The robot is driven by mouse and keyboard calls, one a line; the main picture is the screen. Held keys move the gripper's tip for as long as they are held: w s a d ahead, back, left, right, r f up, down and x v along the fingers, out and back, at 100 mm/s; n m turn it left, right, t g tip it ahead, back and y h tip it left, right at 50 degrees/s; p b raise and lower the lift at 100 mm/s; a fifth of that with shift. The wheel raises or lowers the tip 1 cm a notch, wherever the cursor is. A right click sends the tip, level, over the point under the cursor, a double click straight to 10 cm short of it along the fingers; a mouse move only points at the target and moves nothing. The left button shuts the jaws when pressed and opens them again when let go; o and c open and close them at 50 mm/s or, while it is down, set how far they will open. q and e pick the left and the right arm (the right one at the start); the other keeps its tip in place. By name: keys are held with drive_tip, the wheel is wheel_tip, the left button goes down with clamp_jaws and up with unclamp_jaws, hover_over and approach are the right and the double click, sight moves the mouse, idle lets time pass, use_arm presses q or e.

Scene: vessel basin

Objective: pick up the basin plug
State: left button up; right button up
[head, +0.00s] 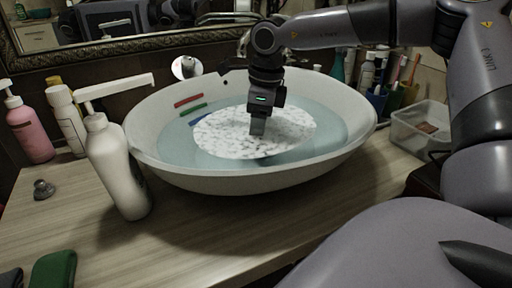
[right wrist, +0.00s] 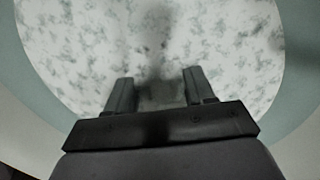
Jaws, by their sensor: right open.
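The white oval basin (head: 240,182) stands on the wooden counter and holds bluish water with a patch of speckled white foam (head: 225,143) on it. My right gripper (head: 257,130) points down over the foam, open; in the right wrist view its two fingers (right wrist: 158,90) stand apart with only foam visible between them. I cannot tell whether the fingertips touch the foam. A small grey metal piece with a knob (head: 43,188), which looks like a plug, lies on the counter at the far left, away from my gripper. The basin floor under the foam is hidden. My left gripper is not in view.
A white pump bottle (head: 120,170) stands against the basin's left side, its spout reaching toward the rim. More bottles (head: 30,130) stand behind it. A clear box (head: 420,128) is at the right. A green cloth (head: 53,268) lies at front left. The front counter is mostly free.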

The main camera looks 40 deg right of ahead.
drive_tip(key=shift+w+f, duration=0.15)
drive_tip(key=shift+f, duration=0.75)
clamp_jaws()
